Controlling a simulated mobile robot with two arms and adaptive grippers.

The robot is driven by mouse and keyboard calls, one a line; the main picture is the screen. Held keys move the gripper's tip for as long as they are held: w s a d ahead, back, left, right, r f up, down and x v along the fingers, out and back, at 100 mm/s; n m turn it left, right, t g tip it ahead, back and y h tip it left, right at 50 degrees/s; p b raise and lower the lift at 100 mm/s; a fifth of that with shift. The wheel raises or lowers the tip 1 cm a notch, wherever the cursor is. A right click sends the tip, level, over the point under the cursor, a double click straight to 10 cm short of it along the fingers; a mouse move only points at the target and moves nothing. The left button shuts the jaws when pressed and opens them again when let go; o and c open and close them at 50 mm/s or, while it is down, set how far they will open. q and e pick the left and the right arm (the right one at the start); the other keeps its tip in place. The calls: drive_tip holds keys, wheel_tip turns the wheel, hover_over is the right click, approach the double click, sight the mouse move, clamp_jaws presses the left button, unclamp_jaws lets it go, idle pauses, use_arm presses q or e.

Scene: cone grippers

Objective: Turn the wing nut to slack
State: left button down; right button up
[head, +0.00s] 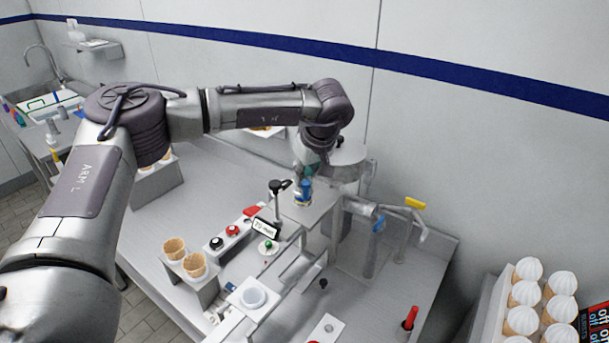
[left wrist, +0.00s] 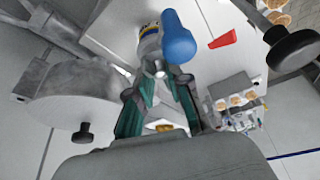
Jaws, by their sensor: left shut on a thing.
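The blue wing nut (head: 304,191) sits on top of the grey metal block in the middle of the bench. In the left wrist view one rounded blue wing (left wrist: 178,40) shows large beyond my fingertips, beside a collar with blue and yellow bands (left wrist: 150,35). My left gripper (head: 308,174) reaches down onto the nut from above. In the left wrist view its teal-padded fingers (left wrist: 160,75) come together at the nut. It is shut on it; the exact contact is partly hidden. My right gripper is in neither view.
A black-knobbed lever (head: 275,187) stands close left of the nut. A steel pipe with a yellow handle (head: 415,203) is to the right. Waffle cones (head: 174,249) stand in a holder at front left, and white-topped cones (head: 528,270) at far right.

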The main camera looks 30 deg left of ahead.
use_arm(q)
drive_tip(key=c, duration=1.1)
unclamp_jaws()
drive_tip(key=shift+r, duration=0.1)
drive_tip(key=v, duration=1.2)
drive_tip(key=shift+s+f, duration=0.1)
drive_tip(key=shift+f, duration=0.1)
